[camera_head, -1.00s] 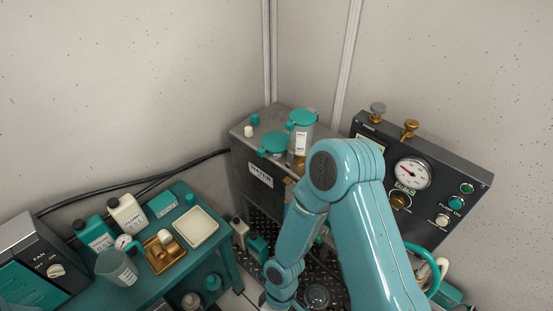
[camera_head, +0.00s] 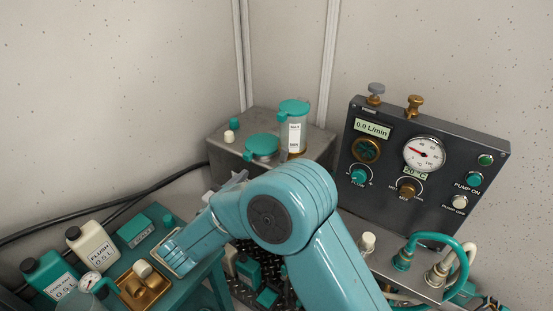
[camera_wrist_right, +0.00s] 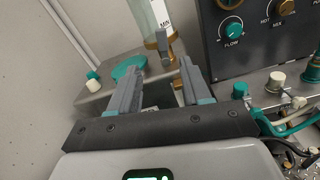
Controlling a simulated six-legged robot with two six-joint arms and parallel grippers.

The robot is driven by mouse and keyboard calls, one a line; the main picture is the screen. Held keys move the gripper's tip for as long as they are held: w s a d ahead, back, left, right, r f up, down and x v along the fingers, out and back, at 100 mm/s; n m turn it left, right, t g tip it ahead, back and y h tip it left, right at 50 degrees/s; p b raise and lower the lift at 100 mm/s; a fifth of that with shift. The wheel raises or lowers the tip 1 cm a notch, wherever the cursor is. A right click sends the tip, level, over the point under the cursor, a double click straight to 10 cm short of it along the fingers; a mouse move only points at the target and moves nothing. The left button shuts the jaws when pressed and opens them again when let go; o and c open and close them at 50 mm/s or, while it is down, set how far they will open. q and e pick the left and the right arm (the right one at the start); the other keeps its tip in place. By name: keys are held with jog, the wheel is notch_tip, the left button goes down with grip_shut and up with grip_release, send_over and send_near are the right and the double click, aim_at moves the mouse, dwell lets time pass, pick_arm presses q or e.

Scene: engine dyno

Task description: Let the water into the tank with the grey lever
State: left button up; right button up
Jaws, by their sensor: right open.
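The water tank (camera_head: 228,148) is a grey metal box at the back, with a teal lid (camera_head: 261,147) and a clear teal-capped cylinder (camera_head: 295,125) on top. In the right wrist view, a small grey lever (camera_wrist_right: 166,46) shows by a brass fitting under the cylinder (camera_wrist_right: 150,18). My right gripper (camera_wrist_right: 162,80) is open; its two grey fingers point toward the lever, which appears beyond and between the tips. I see no contact. In the head view my right arm hides the tank's front, and only part of the right gripper (camera_head: 236,181) shows. My left gripper is out of view.
A dark control panel (camera_head: 390,215) with gauge and knobs stands to the right, with teal and pale hoses (camera_head: 440,240) below it. A teal bench (camera_head: 205,268) with bottles and a brass tray (camera_head: 145,290) is at lower left.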

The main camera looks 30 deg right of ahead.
aim_at(283, 154)
jog(key=x, duration=1.2)
jog(key=shift+d, duration=0.35)
grip_shut()
